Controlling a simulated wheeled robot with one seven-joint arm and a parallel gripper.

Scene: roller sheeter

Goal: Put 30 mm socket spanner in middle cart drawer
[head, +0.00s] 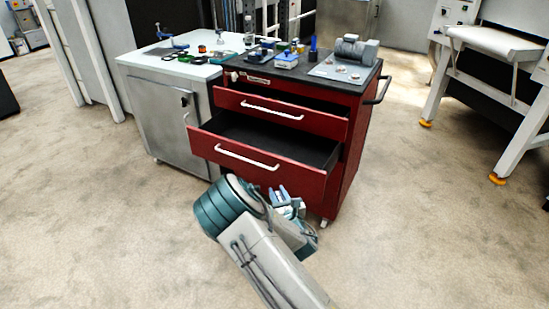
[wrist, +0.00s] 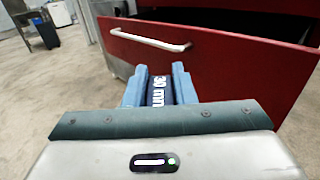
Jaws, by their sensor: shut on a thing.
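My gripper (head: 284,197) is low in front of the red cart (head: 345,165), outside the open drawer and near its front panel. It is shut on the 30 mm socket spanner (wrist: 159,92), a dark piece with white "30 MM" lettering between the blue fingers in the wrist view. In the head view the spanner cannot be made out clearly. A wide drawer (head: 255,166) below the cart's upper drawer is pulled far out; its dark inside looks empty where visible. Its red front with a white handle also shows in the wrist view (wrist: 235,65). Any drawer below it is hidden.
The upper drawer (head: 280,112) stands slightly out above the open one. The cart top holds bins and a grey machine part (head: 356,50). A grey cabinet (head: 165,110) with small items stands on the left. The floor in front is clear.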

